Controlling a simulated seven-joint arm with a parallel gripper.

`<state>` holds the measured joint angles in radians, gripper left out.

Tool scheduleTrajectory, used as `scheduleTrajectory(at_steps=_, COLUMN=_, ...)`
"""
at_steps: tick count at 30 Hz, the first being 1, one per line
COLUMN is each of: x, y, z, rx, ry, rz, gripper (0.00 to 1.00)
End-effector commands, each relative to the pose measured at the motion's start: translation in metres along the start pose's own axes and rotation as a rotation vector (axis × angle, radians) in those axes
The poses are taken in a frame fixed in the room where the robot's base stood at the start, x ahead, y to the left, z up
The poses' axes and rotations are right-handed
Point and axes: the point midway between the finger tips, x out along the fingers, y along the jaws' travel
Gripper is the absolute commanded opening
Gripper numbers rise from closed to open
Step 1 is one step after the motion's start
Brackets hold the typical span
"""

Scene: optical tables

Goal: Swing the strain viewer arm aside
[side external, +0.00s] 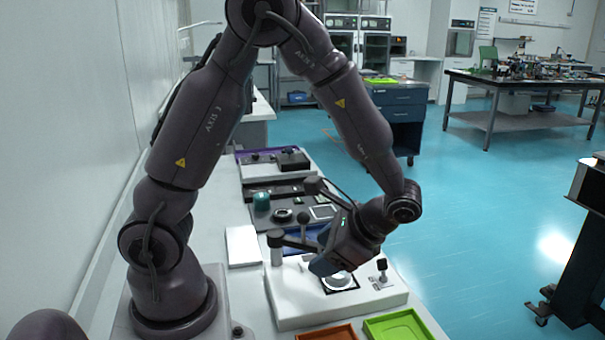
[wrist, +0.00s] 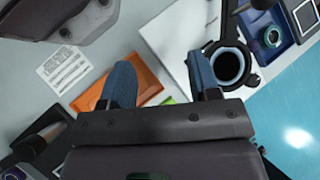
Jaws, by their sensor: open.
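The strain viewer stands on a white base (side external: 290,297) in the side view. Its dark arm (side external: 298,243) runs from an upright post (side external: 277,252) towards my gripper (side external: 326,262), which hides the far end. In the wrist view my gripper (wrist: 160,78) is open, with two blue fingers and nothing held between them. A black ring (wrist: 211,51), which looks like the viewer's head, lies just right of the right finger. I cannot tell whether they touch. A pale round disc (side external: 340,280) sits on the base below my gripper.
An orange tray (side external: 327,334) and a green tray (side external: 397,329) lie in front of the base. A small black knob (side external: 382,266) stands at its right. A ball-topped post (side external: 303,222) and other bench devices stand behind. A white block (side external: 242,246) lies left.

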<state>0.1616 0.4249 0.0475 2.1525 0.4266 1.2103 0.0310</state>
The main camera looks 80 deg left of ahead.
Motion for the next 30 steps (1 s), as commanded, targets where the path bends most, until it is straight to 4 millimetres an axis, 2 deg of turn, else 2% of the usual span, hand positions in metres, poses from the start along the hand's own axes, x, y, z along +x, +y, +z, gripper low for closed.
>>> scheduleTrajectory(at_steps=15, x=-0.047, y=0.015, z=0.035, rx=-0.202, ry=0.404, rz=0.172, gripper=0.56)
scheduleTrajectory(at_steps=30, x=-0.086, y=0.024, z=0.075, rx=-0.370, ry=0.767, rz=0.281, gripper=0.56)
